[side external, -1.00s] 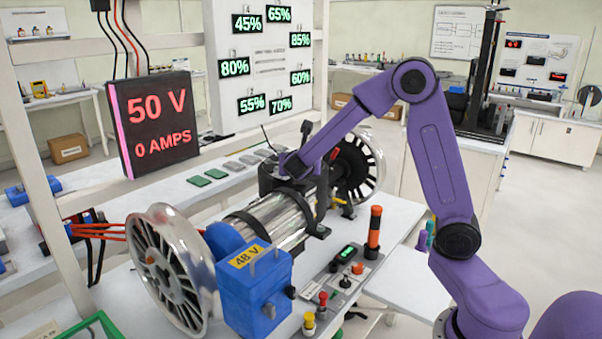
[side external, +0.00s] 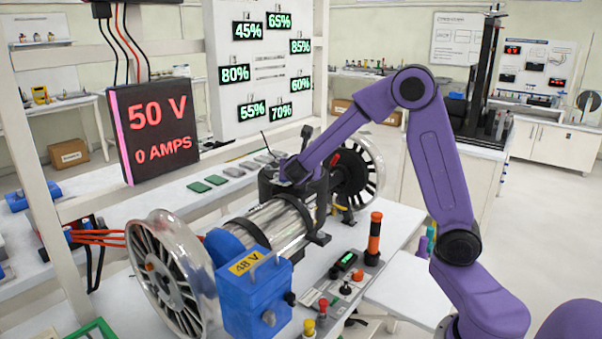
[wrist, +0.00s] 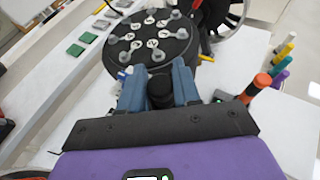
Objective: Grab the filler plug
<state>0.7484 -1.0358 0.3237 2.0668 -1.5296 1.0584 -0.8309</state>
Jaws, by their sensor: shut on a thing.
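My gripper (wrist: 160,88) is over the near part of a round black housing, with its two blue-grey fingers closed on a short black cylindrical plug (wrist: 160,93), which I take to be the filler plug. The plug sits between the fingers; its lower end is hidden, so I cannot tell whether it is still seated. In the side external view my gripper (side external: 293,174) is down at the black housing (side external: 268,182) at the far end of the silver cylinder (side external: 268,222), and the plug is hidden there.
Several grey bolts and pale tags ring the housing top (wrist: 150,36). A spoked wheel (side external: 165,275) and a blue 48 V box (side external: 255,300) stand in front. An orange-black post (side external: 374,238) stands right of the cylinder. A frame post stands at left.

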